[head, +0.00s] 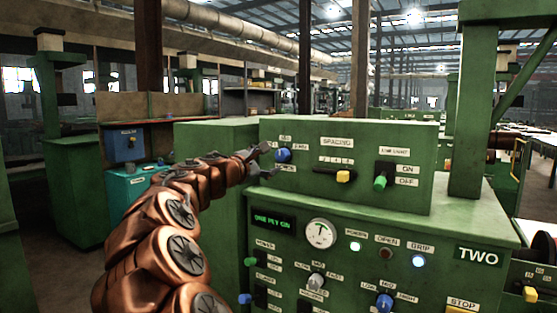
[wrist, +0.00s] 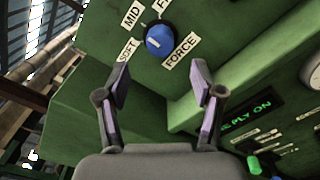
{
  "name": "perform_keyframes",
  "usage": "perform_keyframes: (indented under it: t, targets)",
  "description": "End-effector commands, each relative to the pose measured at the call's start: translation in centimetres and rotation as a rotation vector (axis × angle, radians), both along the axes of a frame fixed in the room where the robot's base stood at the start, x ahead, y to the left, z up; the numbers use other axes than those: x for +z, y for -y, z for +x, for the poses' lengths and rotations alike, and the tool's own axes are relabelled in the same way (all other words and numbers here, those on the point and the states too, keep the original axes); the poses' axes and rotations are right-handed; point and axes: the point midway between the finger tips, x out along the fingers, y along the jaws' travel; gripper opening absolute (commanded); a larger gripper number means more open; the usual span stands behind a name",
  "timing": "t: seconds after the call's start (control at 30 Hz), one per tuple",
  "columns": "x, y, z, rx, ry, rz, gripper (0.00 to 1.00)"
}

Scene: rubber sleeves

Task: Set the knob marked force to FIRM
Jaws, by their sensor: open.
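The force knob is a round blue knob (wrist: 159,40) on the green upper panel, and it also shows in the head view (head: 283,155) at the panel's left. In the wrist view the labels SOFT, MID, a cut-off one starting "FI" and FORCE surround it. A short pale mark shows on its face, on the left part; which label it points to I cannot tell surely. My gripper (wrist: 161,82) is open and empty, its fingers apart, with the knob ahead beyond the gap between them. In the head view my gripper (head: 263,160) is just left of the knob.
The upper box also has a yellow spacing slider (head: 344,176) and a green on/off switch (head: 380,182). Below, the lower panel carries a gauge (head: 320,233), lamps, a grey knob (head: 318,284) and a blue knob (head: 384,302). A green ledge lies below the upper panel.

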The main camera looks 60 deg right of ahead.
Motion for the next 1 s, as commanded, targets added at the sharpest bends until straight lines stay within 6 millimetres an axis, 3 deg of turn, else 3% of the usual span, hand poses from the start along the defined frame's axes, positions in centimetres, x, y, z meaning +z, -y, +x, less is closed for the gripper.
perform_keyframes:
  t: [0.5,1.0]
  targets:
    - [0.0,6.2,0.3,0.001,0.004,0.002,0.67]
    - [0.1,7.1,0.3,0.0,0.005,0.002,0.65]
